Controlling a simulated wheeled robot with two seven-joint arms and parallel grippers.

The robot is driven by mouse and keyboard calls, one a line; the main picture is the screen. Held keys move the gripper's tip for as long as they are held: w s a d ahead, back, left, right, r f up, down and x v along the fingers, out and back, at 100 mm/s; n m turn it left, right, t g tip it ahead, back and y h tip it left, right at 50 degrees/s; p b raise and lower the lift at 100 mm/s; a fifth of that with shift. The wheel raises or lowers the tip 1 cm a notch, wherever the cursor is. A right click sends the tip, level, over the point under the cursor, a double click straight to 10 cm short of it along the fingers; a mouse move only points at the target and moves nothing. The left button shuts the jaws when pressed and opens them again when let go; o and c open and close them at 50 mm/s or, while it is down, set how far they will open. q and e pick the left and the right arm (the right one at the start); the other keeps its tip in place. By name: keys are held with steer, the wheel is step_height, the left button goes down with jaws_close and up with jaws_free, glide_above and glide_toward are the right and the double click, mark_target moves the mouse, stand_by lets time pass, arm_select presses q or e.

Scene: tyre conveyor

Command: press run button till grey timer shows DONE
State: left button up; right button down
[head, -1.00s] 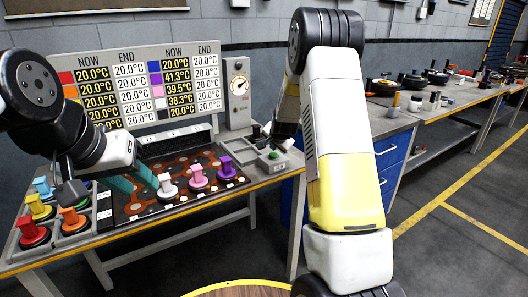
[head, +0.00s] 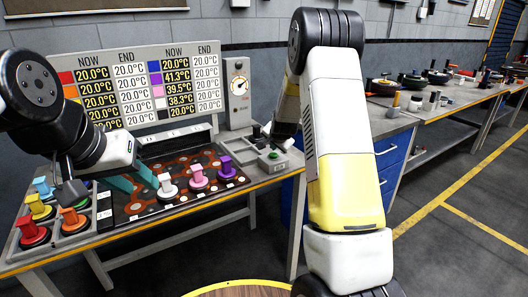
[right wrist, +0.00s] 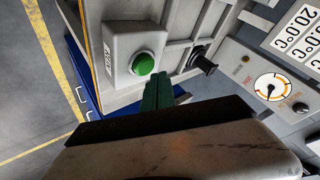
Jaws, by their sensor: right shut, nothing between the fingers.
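The green run button (right wrist: 143,63) sits on a grey box with a small label beside it. In the head view the button (head: 273,155) is at the bench's right end. My right gripper (right wrist: 160,80) has its green fingers shut and empty, close beside the button; I cannot tell whether they touch the box. The grey timer (head: 239,85) stands behind, with a white dial and red marks.
A temperature board (head: 143,85) stands at the back of the bench. Pink (head: 198,177) and purple (head: 226,167) spools stand on the dark patterned plate. Several coloured spools sit in a grey tray (head: 70,243) at the left. A dark knob (right wrist: 205,62) rises near my right fingers.

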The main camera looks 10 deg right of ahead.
mark_target(274, 155)
steer(key=shift+f, duration=0.15)
steer(key=shift+f, duration=0.25)
steer(key=shift+f, duration=0.6)
stand_by(0.8)
steer(key=shift+r, duration=1)
steer(key=shift+r, duration=2.5)
